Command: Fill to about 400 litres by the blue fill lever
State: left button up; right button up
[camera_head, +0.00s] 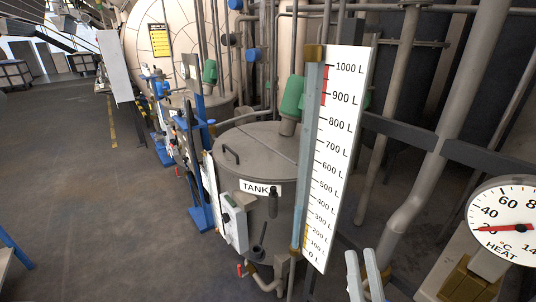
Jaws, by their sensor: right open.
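The tank (255,150) labelled TANK stands in the middle, with a grey lid. In front of it is a tall white level scale (338,150) marked from 0 L to 1000 L. A pale blue-grey sight tube (308,150) runs along the scale's left edge; I cannot make out a liquid level in it. I cannot single out a blue fill lever with certainty. My right gripper (365,272) is at the bottom edge, below and right of the scale's foot, open and empty, its two fingers pointing up. My left gripper is not in view.
A heat dial (505,222) is at the right, its red needle near the 20–40 side. A small grey control box (234,222) and a dark-handled lever (260,243) are on the tank's front. A blue post (200,150) stands left. Open floor (90,210) lies further left.

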jog(key=s+a+r+n+y, duration=0.1)
jog(key=r+n+y, duration=0.15)
jog(key=r, duration=0.45)
jog(key=s+a+r+n+t+y, duration=0.1)
jog(key=r+n+y, duration=0.15)
jog(key=r, duration=0.35)
jog(key=s+a+r+n+y, duration=0.1)
jog(key=a+r+n, duration=0.15)
jog(key=r, duration=0.45)
jog(key=s+d+r+t+h, duration=0.1)
jog(key=s+d+r+h, duration=0.15)
jog(key=r, duration=0.25)
jog(key=s+d+r+t+h, duration=0.1)
jog(key=s+r, duration=0.2)
jog(key=r, duration=0.3)
notch_tip(320, 180, up, 34)
jog(key=p, duration=3.5)
jog(key=shift+d+r+g+p, duration=0.2)
jog(key=shift+r+g+p, duration=0.05)
jog(key=shift+g+p, duration=0.15)
jog(key=shift+n, duration=0.25)
